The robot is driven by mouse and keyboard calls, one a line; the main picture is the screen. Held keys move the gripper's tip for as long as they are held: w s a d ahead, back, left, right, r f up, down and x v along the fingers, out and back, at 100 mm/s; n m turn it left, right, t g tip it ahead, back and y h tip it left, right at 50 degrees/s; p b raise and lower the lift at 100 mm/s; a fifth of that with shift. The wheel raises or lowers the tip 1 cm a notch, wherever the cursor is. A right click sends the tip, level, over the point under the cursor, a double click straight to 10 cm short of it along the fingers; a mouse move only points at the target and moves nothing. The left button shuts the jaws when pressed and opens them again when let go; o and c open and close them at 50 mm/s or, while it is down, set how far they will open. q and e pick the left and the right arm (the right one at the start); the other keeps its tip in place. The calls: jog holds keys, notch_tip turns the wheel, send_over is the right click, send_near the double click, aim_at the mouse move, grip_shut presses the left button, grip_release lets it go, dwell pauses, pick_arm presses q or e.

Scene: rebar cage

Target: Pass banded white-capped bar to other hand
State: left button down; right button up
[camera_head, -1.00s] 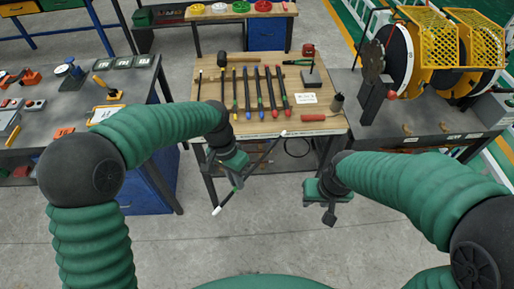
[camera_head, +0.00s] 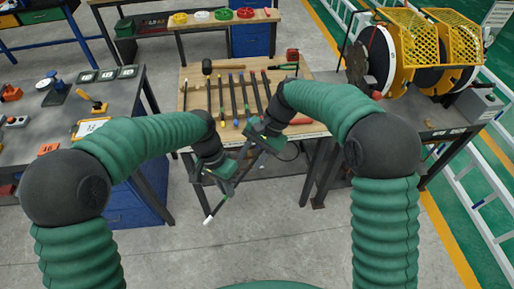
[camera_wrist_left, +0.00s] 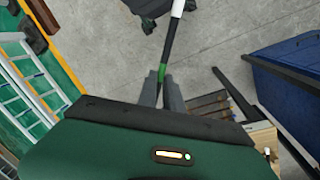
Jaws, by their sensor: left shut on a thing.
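The banded white-capped bar is a thin dark rod whose white end (camera_head: 208,220) points down and left in the head view. My left gripper (camera_head: 230,182) is shut around it. In the left wrist view its fingers (camera_wrist_left: 162,84) close on the bar next to a green band (camera_wrist_left: 162,72), and the white cap (camera_wrist_left: 178,8) sticks out at the top. My right gripper (camera_head: 262,150) is just above and to the right of the left one, close to the bar's upper end. That end is hidden among the grippers, so I cannot tell if the right jaws touch it.
The wooden-topped table (camera_head: 190,98) behind my grippers carries several upright-laid bars and a hammer (camera_head: 222,66). A grey workbench (camera_head: 130,98) stands at the left. A yellow-guarded reel machine (camera_head: 420,50) stands on the right bench. Clear floor (camera_head: 260,235) lies below the grippers.

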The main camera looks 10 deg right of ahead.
aim_at(243, 176)
jog(key=x, duration=0.5)
jog(key=shift+a+f, duration=0.2)
jog(key=shift+f, duration=0.1)
grip_shut()
pick_arm(q)
jog(key=shift+d, duration=0.1)
pick_arm(e)
jog(key=shift+r, duration=0.1)
pick_arm(q)
jog(key=shift+s+d, duration=0.15)
jog(key=shift+s, duration=0.05)
pick_arm(e)
jog(key=shift+w+a+r, duration=0.15)
jog(key=shift+a, duration=0.05)
dwell(0.4)
pick_arm(q)
jog(key=c, duration=1.4)
grip_release()
jog(key=shift+w, duration=0.15)
pick_arm(e)
jog(key=shift+d, duration=0.15)
pick_arm(q)
jog(key=shift+a, duration=0.2)
